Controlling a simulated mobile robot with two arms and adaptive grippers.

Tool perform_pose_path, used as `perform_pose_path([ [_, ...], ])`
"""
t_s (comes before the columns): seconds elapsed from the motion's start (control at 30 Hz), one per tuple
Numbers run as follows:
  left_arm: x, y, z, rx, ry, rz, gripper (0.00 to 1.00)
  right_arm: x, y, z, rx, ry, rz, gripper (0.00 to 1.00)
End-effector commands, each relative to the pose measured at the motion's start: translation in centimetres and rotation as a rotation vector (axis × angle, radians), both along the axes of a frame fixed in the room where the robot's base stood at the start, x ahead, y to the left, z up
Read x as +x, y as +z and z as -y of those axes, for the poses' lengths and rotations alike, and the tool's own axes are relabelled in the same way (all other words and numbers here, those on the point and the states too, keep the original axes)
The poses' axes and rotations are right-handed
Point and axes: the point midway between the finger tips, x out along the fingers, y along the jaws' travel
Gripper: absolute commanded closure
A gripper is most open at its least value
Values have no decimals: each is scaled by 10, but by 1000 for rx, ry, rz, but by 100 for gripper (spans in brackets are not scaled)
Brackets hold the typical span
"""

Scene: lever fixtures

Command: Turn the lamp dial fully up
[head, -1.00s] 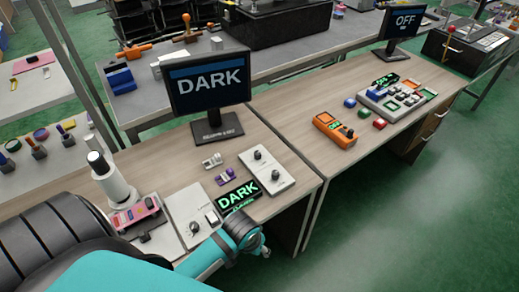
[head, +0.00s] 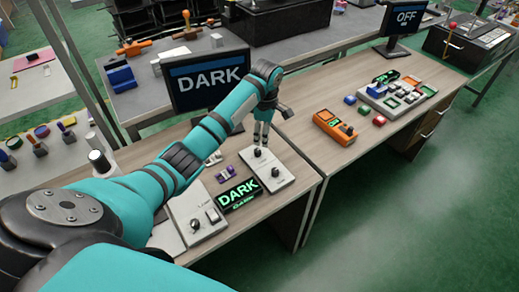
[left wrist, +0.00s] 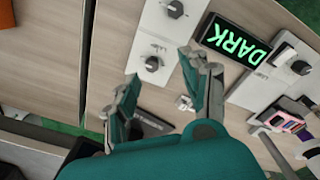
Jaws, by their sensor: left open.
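A white panel (head: 281,183) with two dark dials lies on the desk, its far dial (head: 257,152) and near dial (head: 275,172) in line. A second white panel (head: 181,206) carries a dial (head: 194,226) and a rocker switch. I cannot read which dial is labelled for the lamp. A sign (head: 240,195) and a monitor (head: 210,80) both read DARK. My left gripper (head: 263,143) is open, pointing down just above the far dial. In the left wrist view that dial (left wrist: 152,63) shows between its spread fingertips (left wrist: 160,68), with no grip visible. My right gripper is out of view.
The DARK monitor stands behind my left arm. An orange device (head: 334,129) sits to the right, with several coloured blocks beyond it. Bare desktop lies right of the panel.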

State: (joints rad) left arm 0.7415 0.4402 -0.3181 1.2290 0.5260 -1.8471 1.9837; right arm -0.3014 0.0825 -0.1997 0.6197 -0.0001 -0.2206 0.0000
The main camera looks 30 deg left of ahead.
Motion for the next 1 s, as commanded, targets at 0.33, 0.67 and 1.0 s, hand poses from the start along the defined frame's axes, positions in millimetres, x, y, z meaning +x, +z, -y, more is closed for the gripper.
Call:
perform_pose_path([
  [0.33, 24, 48, -34, -34, 366, -18, 54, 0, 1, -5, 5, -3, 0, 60],
  [0.67, 23, -15, -34, -34, 363, -20, 54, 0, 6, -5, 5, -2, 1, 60],
  [1.0, 23, -87, -33, -34, 363, -19, 54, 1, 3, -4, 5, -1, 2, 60],
])
